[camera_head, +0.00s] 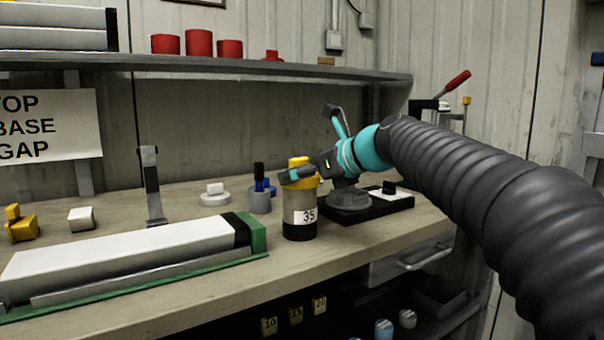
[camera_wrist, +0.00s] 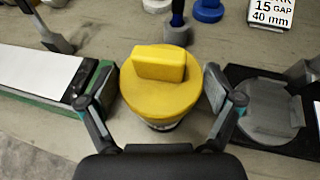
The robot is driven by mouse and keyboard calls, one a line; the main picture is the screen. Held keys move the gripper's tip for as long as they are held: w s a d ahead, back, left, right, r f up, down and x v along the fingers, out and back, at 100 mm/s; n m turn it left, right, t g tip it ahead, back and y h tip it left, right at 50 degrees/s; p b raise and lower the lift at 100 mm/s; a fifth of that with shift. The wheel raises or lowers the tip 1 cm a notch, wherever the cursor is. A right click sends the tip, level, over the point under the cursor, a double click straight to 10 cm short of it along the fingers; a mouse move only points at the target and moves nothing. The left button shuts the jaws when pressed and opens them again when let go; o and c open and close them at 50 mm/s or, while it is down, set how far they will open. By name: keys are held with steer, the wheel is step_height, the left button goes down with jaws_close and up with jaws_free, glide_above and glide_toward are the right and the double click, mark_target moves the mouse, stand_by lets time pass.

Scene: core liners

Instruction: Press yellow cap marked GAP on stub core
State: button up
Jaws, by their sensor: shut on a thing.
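The yellow cap (camera_head: 302,181) has a raised bar-shaped grip on top and sits at the top of the stub core (camera_head: 299,222). The core is a short upright cylinder with a white label reading 35 and a dark base. My gripper (camera_head: 306,172) is shut on the yellow cap, with one finger on each side. In the wrist view, the cap (camera_wrist: 160,95) lies between the two fingers and hides most of the core. I cannot read any GAP marking on it. I cannot tell whether the cap is fully seated.
A white core liner (camera_head: 130,250) lies in a green cradle on the left of the bench (camera_head: 350,255). A black tray (camera_head: 385,210) stands close on the right. Blue and white pieces sit behind the core. A shelf (camera_head: 240,66) with red caps (camera_head: 199,43) runs above.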

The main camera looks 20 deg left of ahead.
steer(key=shift+f, duration=0.1)
steer(key=o, duration=0.6)
steer(key=shift+r+p, duration=1.3)
steer(key=shift+r, duration=2.2)
